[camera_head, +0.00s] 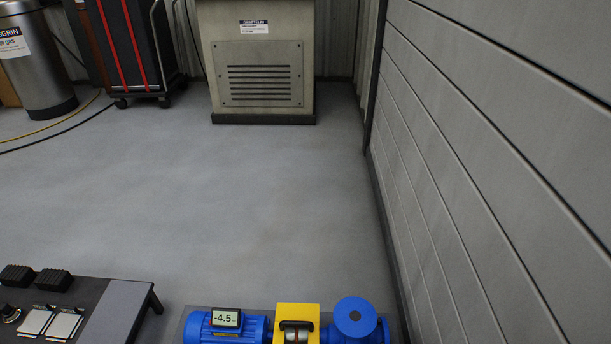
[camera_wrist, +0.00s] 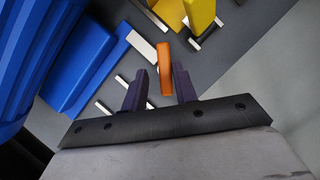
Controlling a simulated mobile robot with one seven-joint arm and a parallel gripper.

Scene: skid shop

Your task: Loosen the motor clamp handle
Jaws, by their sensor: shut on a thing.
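The orange clamp handle (camera_wrist: 164,66) stands upright in the middle of the wrist view. The blue motor (camera_wrist: 88,62) is to the left of the handle. In the head view the motor (camera_head: 256,330) carries a small display reading about -4.5. Neither the gripper nor the handle shows in the head view.
A yellow guard (camera_head: 297,313) and a blue pump (camera_head: 352,318) sit right of the motor; the guard (camera_wrist: 200,14) also shows in the wrist view. A dark bench (camera_head: 125,312) is at lower left. A panelled wall (camera_head: 500,150) bounds the right. The floor (camera_head: 230,200) beyond is clear.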

